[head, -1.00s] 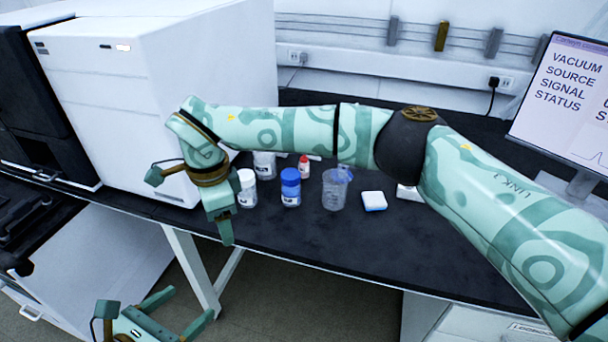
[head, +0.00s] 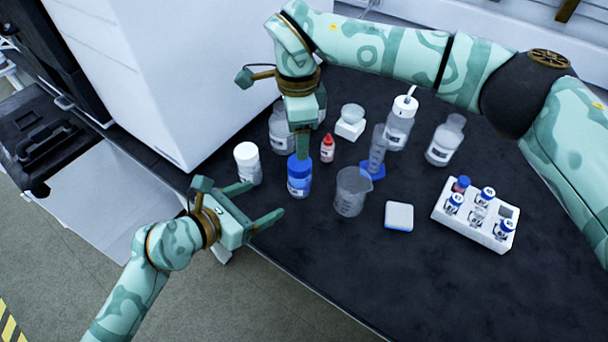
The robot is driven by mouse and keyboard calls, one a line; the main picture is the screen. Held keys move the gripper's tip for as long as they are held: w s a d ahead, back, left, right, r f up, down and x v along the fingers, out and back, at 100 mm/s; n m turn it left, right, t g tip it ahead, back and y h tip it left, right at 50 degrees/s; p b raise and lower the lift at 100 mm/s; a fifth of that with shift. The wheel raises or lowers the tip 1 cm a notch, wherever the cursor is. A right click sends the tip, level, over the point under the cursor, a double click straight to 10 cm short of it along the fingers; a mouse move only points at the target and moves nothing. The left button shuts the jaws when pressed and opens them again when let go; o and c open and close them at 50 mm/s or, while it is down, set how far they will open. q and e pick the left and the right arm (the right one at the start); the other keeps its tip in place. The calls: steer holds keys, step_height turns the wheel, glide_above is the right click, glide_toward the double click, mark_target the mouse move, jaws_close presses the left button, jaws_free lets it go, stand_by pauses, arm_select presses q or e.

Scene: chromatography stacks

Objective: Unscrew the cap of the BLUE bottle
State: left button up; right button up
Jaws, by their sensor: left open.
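The blue bottle (head: 298,188) stands upright near the bench's front edge, with its blue cap (head: 294,168) on top. My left gripper (head: 266,200) is open and empty, its two fingers pointing right towards the bottle. Its tips are to the left of and in front of the bottle, with a visible gap. My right gripper (head: 303,152) points down, and its fingertip overlaps the back of the blue cap in the picture. I see its fingers edge-on, so I cannot tell their opening or whether they touch the cap.
A white-capped bottle (head: 248,166) stands left of the blue bottle, and a clear beaker (head: 352,194) right. A red-capped dropper bottle (head: 327,148), blue-footed cylinder (head: 376,152) and white vial rack (head: 468,236) are nearby. The front right of the black bench (head: 380,290) is clear.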

mark_target(300, 181)
arm_select(q)
steer(key=x, duration=1.3)
steer(key=shift+w+d+f, duration=0.15)
steer(key=shift+w+d, duration=0.1)
